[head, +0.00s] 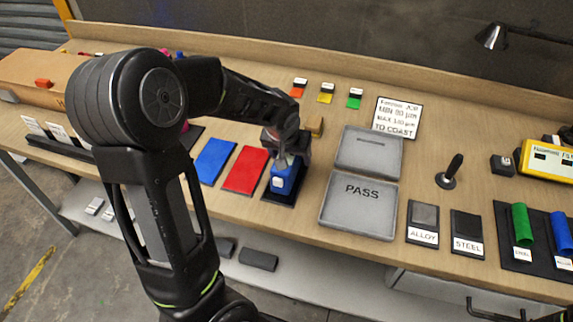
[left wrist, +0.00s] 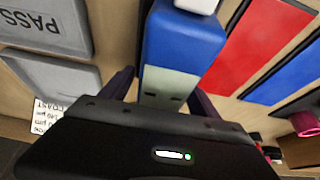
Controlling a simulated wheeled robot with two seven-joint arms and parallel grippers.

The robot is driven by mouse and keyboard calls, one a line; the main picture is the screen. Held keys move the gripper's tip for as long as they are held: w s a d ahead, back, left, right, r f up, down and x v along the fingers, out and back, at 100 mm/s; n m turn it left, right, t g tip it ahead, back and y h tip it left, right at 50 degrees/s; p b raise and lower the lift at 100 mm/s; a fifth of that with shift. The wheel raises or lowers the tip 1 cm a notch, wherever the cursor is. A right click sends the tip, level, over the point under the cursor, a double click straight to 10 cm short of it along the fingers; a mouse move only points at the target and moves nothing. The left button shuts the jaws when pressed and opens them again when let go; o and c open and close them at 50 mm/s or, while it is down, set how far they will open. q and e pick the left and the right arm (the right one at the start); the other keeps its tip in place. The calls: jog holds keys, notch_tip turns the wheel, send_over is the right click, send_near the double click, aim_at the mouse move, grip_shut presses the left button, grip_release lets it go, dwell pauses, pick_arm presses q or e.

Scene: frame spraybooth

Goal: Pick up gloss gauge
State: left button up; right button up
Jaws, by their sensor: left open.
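A blue device, apparently the gloss gauge (head: 284,182), stands on a black base (head: 272,196) beside the red panel on the bench. A white label shows on its front. My left gripper (head: 287,152) is directly above it, pointing down, and hides its upper part in the head view. In the left wrist view the blue gauge (left wrist: 183,45) with a pale grey end lies between my two dark fingers (left wrist: 163,88). The jaws are open around that end; contact cannot be told. My right gripper is not in view.
Blue (head: 214,160) and red (head: 246,169) panels lie left of the gauge. A grey PASS tray (head: 345,218) and another grey tray (head: 369,152) are to its right. ALLOY (head: 423,216) and STEEL (head: 466,224) blocks lie farther right. A raised ledge (head: 330,70) runs along the back.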

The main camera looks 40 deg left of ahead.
pick_arm(q)
jog(key=shift+c, duration=0.4)
grip_shut()
dwell(0.7)
